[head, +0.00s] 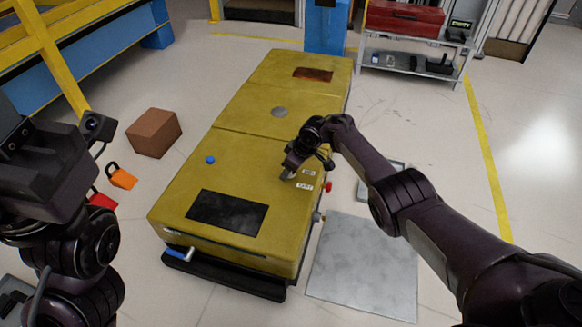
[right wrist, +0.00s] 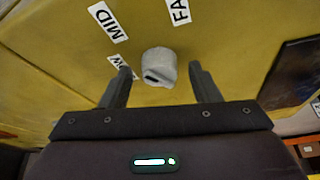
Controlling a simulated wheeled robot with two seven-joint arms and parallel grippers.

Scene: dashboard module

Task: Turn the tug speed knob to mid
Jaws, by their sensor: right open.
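The tug speed knob (right wrist: 159,66) is a small light-grey cylinder with a dark mark on its lower left side. It stands on the yellow tug (head: 240,150). A MID label (right wrist: 107,21), a partly cut-off label reading FA (right wrist: 180,10) and a label ending in W (right wrist: 120,66) lie around it. My right gripper (right wrist: 158,80) is open, with one finger on each side of the knob and gaps visible. In the head view my right gripper (head: 290,172) is over the tug's right side and hides the knob. My left arm's dark wrist is at the left edge; its fingers cannot be made out.
The tug top also has a blue button (head: 210,160), a black panel (head: 227,213) and a red button (head: 329,187) on its right side. A brown box (head: 154,132) and orange and red padlock-like items lie on the floor left. A grey plate (head: 365,265) lies right.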

